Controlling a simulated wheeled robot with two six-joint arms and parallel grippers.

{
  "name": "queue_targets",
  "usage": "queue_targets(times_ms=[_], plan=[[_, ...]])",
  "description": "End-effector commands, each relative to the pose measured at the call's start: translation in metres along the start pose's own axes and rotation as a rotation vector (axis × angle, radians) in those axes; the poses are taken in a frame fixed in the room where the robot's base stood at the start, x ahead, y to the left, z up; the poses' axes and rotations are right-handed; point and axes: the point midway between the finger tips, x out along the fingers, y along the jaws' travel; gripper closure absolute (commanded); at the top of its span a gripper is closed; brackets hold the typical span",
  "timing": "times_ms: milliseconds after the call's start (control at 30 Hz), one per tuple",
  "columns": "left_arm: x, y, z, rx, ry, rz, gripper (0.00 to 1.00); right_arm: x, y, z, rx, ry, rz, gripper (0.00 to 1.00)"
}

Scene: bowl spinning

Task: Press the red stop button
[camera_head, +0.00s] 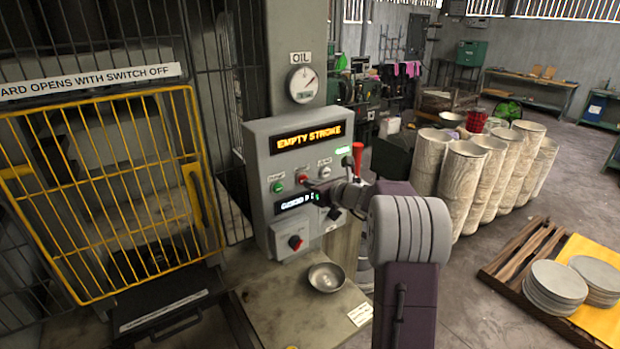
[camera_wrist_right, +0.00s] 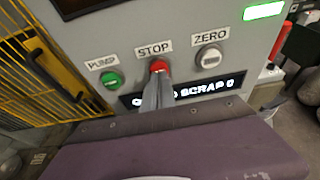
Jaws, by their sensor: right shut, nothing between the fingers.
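The red stop button (camera_head: 302,178) is on the sloped grey control panel (camera_head: 262,165), between a green button and a pale one. In the right wrist view the red button (camera_wrist_right: 159,65) shows under a "STOP" label. My right gripper (camera_head: 309,184) is shut and empty, with its tips at the button. In the right wrist view its closed fingers (camera_wrist_right: 158,78) overlap the lower edge of the button. I cannot tell whether they touch it or press it in. My left gripper is not in view.
The green pump button (camera_wrist_right: 111,80) and the zero button (camera_wrist_right: 209,57) flank the red one. A red-topped lever (camera_head: 357,158) stands at the panel's right edge. A metal bowl (camera_head: 326,277) lies on the bench below. A yellow guard (camera_head: 195,175) stands at left.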

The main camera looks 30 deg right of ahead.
Motion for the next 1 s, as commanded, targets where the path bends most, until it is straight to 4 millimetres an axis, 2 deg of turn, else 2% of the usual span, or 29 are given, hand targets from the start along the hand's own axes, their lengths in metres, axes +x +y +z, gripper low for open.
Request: queue_targets(times_ms=[167, 467, 667, 1000], plan=[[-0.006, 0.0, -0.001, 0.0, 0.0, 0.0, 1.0, 0.009, 0.0, 0.003, 0.0, 0.0, 0.0, 1.0], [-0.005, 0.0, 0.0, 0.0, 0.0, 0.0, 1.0, 0.01, 0.0, 0.003, -0.001, 0.0, 0.0, 1.0], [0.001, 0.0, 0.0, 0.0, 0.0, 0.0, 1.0, 0.022, 0.0, 0.006, -0.001, -0.002, 0.0, 1.0], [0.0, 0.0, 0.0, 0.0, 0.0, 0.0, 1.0, 0.022, 0.0, 0.01, -0.001, -0.007, 0.001, 1.0]])
